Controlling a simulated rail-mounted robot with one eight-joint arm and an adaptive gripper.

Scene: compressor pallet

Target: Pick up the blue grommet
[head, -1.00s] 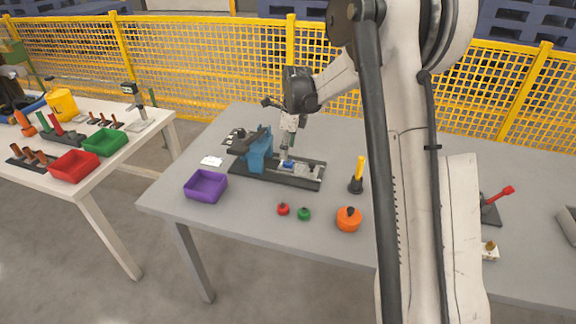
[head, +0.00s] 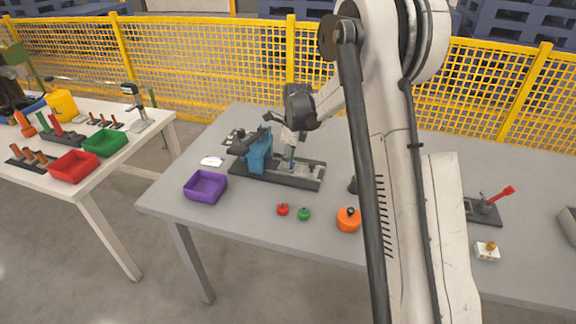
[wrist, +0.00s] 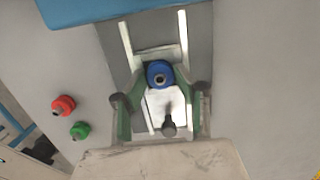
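My gripper (wrist: 161,72) has green fingers, one on each side of the grommet. The fingers look spread, with a narrow gap to the ring; firm contact does not show. In the head view my gripper (head: 291,158) points down over the fixture (head: 275,180), and the grommet is mostly hidden there.
A blue clamp-like part (head: 258,152) stands on the fixture, close left of my gripper. A purple bin (head: 205,187), a red piece (head: 282,210), a green piece (head: 304,214) and an orange piece (head: 348,220) stand in front.

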